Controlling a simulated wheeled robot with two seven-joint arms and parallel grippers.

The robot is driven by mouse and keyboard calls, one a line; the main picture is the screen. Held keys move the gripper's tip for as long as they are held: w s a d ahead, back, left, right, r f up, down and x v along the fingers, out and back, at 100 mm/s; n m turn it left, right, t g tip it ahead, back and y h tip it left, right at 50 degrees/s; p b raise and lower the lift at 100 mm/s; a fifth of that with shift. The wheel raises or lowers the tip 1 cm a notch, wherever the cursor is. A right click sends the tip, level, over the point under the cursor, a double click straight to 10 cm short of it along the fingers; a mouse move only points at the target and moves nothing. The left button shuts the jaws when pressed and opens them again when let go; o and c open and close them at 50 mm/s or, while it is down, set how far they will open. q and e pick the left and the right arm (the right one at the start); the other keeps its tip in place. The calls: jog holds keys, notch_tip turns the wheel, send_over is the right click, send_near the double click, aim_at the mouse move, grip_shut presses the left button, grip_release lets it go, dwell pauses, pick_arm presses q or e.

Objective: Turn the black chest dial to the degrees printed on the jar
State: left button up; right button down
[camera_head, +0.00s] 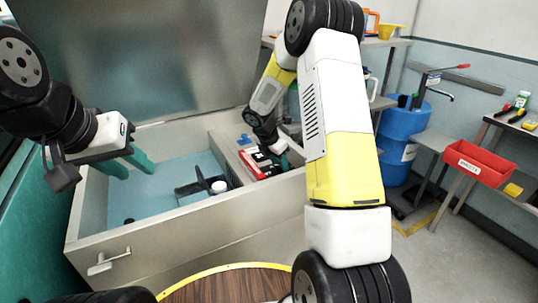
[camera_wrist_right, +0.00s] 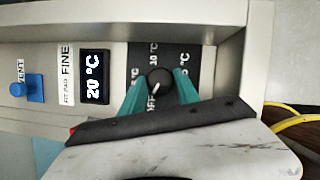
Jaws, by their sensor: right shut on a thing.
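The black chest dial (camera_wrist_right: 159,83) sits on a dark scale plate in the right wrist view, its white mark slanting down-left, near the word OFF. My right gripper (camera_wrist_right: 160,79) has one teal finger on each side of the dial and is shut on it. In the head view the right gripper (camera_head: 279,149) is over the chest's (camera_head: 185,237) panel and hides the dial. A white-topped item (camera_head: 219,187), possibly the jar, stands inside by a dark holder; no print on it is readable. My left gripper (camera_head: 128,165) is open and empty above the chest's left inside.
A display (camera_wrist_right: 94,77) beside the dial reads 20 °C, next to a FINE label and a blue VENT knob (camera_wrist_right: 32,88). The chest lid (camera_head: 160,55) stands open. A blue barrel (camera_head: 402,140) and red bin (camera_head: 480,163) are at right.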

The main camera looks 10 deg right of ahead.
jog(key=m+g, duration=0.1)
jog(key=m, duration=0.1)
jog(key=m+g, duration=0.1)
jog(key=m, duration=0.4)
jog(key=shift+w+a+g, duration=0.1)
jog(key=shift+w+g, duration=0.15)
jog(key=shift+g, duration=0.15)
jog(key=m+g, duration=0.1)
jog(key=m, duration=0.2)
jog(key=m+g, duration=0.1)
jog(key=m, duration=0.2)
jog(key=shift+w, duration=0.1)
jog(key=m, duration=0.2)
jog(key=m+g+y, duration=0.1)
jog(key=m, duration=0.1)
jog(key=m+y, duration=0.1)
jog(key=m, duration=0.1)
jog(key=shift+w+d+m+g, duration=0.1)
jog(key=shift+d+m+g, duration=0.2)
jog(key=shift+g, duration=0.1)
jog(key=m+y, duration=0.1)
jog(key=m, duration=0.2)
jog(key=m+y, duration=0.1)
jog(key=m, duration=0.2)
jog(key=shift+d+m+y, duration=0.1)
jog(key=shift+m+y, duration=0.2)
jog(key=shift+y, duration=0.1)
jog(key=c, duration=0.9)
grip_release()
